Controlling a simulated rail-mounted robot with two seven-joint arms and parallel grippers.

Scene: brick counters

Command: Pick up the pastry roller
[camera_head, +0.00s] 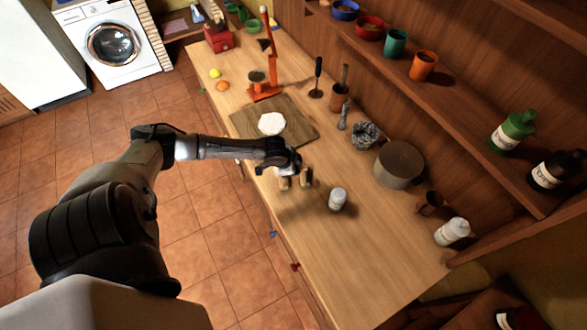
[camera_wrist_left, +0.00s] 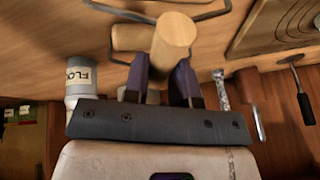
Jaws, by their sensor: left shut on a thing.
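The pastry roller is a pale wooden cylinder. In the left wrist view the pastry roller (camera_wrist_left: 173,42) sits between the two fingers of my left gripper (camera_wrist_left: 167,88), with its round end towards the top. In the head view my left gripper (camera_head: 290,166) is over the near edge of the counter, and wooden parts of the roller (camera_head: 305,178) show just below it. The gripper hides much of the roller. I cannot tell whether the roller touches the counter. My right gripper is in neither view.
A white flour jar (camera_head: 338,199) stands close to the right of the gripper. A cutting board (camera_head: 301,128) with white dough (camera_head: 271,124) lies behind it. A large round pot (camera_head: 399,165) stands near the shelf wall. The counter's near right part is clear.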

